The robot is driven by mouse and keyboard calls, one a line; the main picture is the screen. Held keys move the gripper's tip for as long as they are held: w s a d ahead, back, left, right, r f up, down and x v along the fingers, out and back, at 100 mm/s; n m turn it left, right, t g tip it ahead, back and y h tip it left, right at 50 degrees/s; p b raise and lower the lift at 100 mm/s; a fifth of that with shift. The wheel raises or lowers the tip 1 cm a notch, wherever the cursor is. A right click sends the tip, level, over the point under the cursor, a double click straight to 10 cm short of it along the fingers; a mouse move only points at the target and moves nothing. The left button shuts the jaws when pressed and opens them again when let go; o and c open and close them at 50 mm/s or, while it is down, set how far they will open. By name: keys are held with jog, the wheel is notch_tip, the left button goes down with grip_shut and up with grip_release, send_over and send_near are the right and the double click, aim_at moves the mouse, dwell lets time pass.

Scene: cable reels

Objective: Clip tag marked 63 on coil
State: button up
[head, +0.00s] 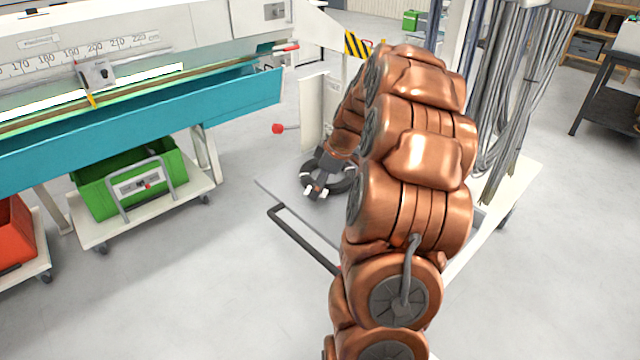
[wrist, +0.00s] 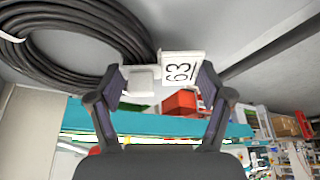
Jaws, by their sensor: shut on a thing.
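The white tag marked 63 (wrist: 181,70) is between the fingertips of my gripper (wrist: 163,82) in the wrist view, its number turned sideways. A white clip part (wrist: 141,83) sits on its left side. The black coil (wrist: 75,62) lies at the upper left of the wrist view, its edge right by the clip part. I cannot tell whether the clip is around the coil or only beside it. In the head view my gripper (head: 317,189) is low over the coil (head: 345,183), which lies on a grey cart deck and is partly hidden by my arm.
The cart deck (head: 283,184) has a dark handle bar (head: 300,240) at its front. A teal trough bench (head: 150,125) with a ruler stands left, a green crate (head: 100,190) on a trolley under it. Grey cables (head: 510,100) hang at right. Floor in front is clear.

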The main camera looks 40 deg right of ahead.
jog(key=shift+s+a+f, duration=0.1)
jog(key=shift+f, duration=0.1)
jog(key=o, duration=1.1)
jog(key=shift+r, duration=0.1)
jog(key=shift+r, duration=0.2)
jog(key=shift+r, duration=3.4)
